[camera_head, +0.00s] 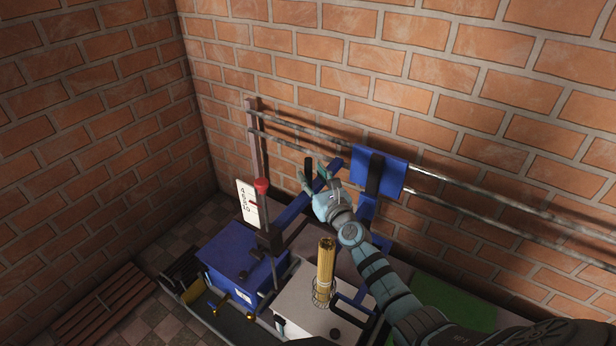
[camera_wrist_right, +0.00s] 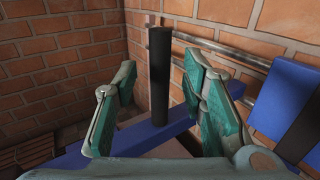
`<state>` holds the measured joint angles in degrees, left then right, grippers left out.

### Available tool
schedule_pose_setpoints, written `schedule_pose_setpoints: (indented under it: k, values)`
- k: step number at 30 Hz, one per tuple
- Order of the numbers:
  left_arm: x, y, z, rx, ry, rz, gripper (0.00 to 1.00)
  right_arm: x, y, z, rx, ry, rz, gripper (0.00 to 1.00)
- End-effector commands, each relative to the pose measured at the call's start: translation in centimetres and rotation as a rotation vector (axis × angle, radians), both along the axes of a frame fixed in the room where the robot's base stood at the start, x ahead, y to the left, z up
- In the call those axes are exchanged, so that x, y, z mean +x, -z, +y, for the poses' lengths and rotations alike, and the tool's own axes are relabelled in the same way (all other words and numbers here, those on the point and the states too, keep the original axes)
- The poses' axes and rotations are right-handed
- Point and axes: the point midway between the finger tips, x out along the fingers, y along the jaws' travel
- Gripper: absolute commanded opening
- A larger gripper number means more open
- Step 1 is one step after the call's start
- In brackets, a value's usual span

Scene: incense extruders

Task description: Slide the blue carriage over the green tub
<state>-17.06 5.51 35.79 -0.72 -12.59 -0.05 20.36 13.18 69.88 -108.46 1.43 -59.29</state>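The blue carriage (camera_head: 398,176) hangs on two metal rails along the brick wall, with a dark band down its front; it also shows at the right of the right wrist view (camera_wrist_right: 280,100). A blue bar runs by it to the left and carries an upright black handle (camera_head: 309,168). My right gripper (camera_head: 314,174) is open at this handle. In the right wrist view the handle (camera_wrist_right: 160,80) stands between the spread fingers, with gaps on both sides. A green surface (camera_head: 455,306) shows at lower right, partly behind my right arm; I cannot tell if it is the tub. My left gripper is not in view.
The rails (camera_head: 480,200) run on to the right, clear of other things. A blue machine (camera_head: 235,255) with a red-topped post (camera_head: 261,186) stands at left. A white box (camera_head: 300,300) with a bundle of yellow sticks (camera_head: 325,268) stands below my right arm. A wooden slatted piece (camera_head: 105,303) lies at lower left.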

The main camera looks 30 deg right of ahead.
Motion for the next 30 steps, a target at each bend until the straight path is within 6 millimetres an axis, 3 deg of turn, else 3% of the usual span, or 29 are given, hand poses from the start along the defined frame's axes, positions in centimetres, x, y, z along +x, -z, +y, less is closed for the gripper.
schedule_pose_setpoints:
  k: [1, 6, 15, 23, 30]
  values:
    - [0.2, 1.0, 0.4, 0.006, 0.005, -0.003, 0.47, 1.0, 0.4, -0.1, 0.001, 0.000, -0.002, 0.38]
    - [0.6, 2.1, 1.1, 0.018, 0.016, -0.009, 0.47, 3.0, 0.3, -0.2, 0.001, 0.000, -0.001, 0.38]
    - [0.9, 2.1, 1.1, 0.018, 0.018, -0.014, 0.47, 3.5, 0.0, -0.2, 0.001, 0.000, 0.000, 0.38]
    - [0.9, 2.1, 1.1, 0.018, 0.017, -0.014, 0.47, 3.4, 0.0, -0.2, 0.002, 0.000, 0.000, 0.00]
    - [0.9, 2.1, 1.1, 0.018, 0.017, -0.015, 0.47, 3.4, 0.0, -0.2, 0.002, 0.000, 0.000, 0.00]
